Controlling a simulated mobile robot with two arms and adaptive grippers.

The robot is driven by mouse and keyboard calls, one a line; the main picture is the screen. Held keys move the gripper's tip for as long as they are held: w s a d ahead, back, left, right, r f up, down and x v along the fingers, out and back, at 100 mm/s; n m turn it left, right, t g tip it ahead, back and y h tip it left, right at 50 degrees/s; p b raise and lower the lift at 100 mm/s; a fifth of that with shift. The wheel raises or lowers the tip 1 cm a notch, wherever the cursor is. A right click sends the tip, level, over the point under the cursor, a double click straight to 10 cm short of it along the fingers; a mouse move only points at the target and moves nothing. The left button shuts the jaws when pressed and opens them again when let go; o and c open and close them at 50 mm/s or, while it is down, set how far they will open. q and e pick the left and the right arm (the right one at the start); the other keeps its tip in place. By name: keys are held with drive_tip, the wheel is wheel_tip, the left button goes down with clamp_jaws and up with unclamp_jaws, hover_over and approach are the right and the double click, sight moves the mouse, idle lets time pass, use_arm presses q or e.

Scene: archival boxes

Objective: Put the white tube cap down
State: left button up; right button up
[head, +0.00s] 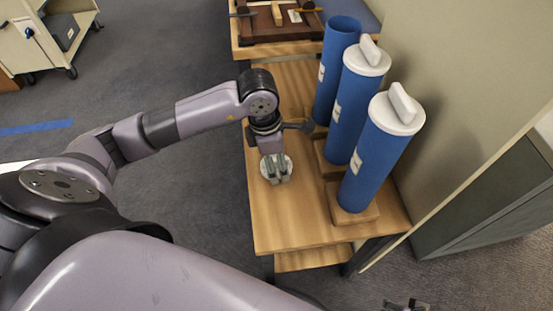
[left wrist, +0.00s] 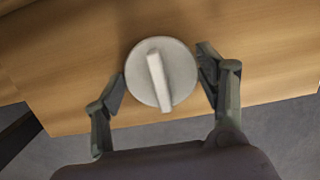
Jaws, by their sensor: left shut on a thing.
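The white tube cap, a round disc with a raised bar handle, shows in the left wrist view (left wrist: 178,75) and in the head view (head: 265,168). My left gripper (head: 276,178) is shut on the cap, with a finger on either side of the disc in the left wrist view (left wrist: 163,80). The cap is over the wooden table (head: 290,225), near its left edge. I cannot tell whether it touches the tabletop. What looks like the tip of my right gripper (head: 405,304) shows at the bottom edge, mostly cut off.
Three blue tubes stand on wooden blocks along the right of the table. The near tube (head: 374,160) and middle tube (head: 352,110) wear white caps; the far tube (head: 335,65) is open. Wooden trays (head: 275,30) lie behind. The table's front part is clear.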

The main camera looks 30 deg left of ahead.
use_arm(q)
drive_tip(key=shift+f, duration=0.1)
drive_tip(key=o, duration=0.9)
use_arm(e)
drive_tip(key=shift+r, duration=0.4)
use_arm(q)
drive_tip(key=r, duration=0.4)
drive_tip(key=a+r+p, duration=0.1)
drive_tip(key=r, duration=0.3)
drive_tip(key=s+r+p, duration=0.1)
drive_tip(key=r, duration=0.3)
drive_tip(key=shift+a+r, duration=0.1)
drive_tip(key=shift+a, duration=0.1)
use_arm(e)
wheel_tip(320, 180, down, 8)
drive_tip(key=shift+s, duration=0.3)
drive_tip(key=shift+g, duration=0.3)
